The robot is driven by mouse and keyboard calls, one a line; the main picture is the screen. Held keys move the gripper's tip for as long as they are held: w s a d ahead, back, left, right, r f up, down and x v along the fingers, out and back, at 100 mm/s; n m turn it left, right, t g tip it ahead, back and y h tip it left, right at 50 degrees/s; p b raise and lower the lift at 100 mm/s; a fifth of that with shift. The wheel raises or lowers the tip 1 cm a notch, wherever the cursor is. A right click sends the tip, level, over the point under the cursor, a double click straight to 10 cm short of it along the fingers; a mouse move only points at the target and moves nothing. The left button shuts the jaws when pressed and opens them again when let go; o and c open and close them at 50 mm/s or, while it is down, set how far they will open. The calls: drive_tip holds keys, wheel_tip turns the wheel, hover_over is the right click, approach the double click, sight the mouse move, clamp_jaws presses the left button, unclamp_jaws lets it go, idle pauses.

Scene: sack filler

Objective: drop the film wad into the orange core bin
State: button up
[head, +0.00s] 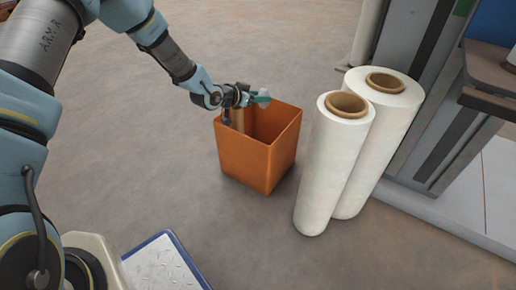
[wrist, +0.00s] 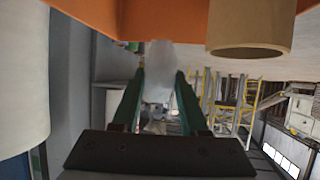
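The orange core bin (head: 243,158) stands on the floor in the middle of the head view, open at the top. My gripper (head: 262,98) is at the height of its rim, over the back part of the opening. In the wrist view my gripper (wrist: 161,78) has its two green fingers closed around a whitish, see-through film wad (wrist: 160,62). The wad shows as a small pale lump at the fingertips in the head view (head: 263,92). The bin's orange wall (wrist: 115,18) crosses the top of the wrist view. The bin's floor is hidden.
A cardboard core (wrist: 250,25) stands in the bin near my gripper. Two white film rolls, a front one (head: 325,175) and a rear one (head: 385,130), stand close to the right of the bin. A grey machine frame is behind them. The floor to the left is clear.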

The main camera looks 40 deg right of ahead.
drive_tip(key=o, duration=0.5)
drive_tip(key=shift+o, duration=0.2)
drive_tip(key=p+v, duration=0.3)
drive_tip(key=v, duration=0.8)
drive_tip(key=shift+d, duration=0.1)
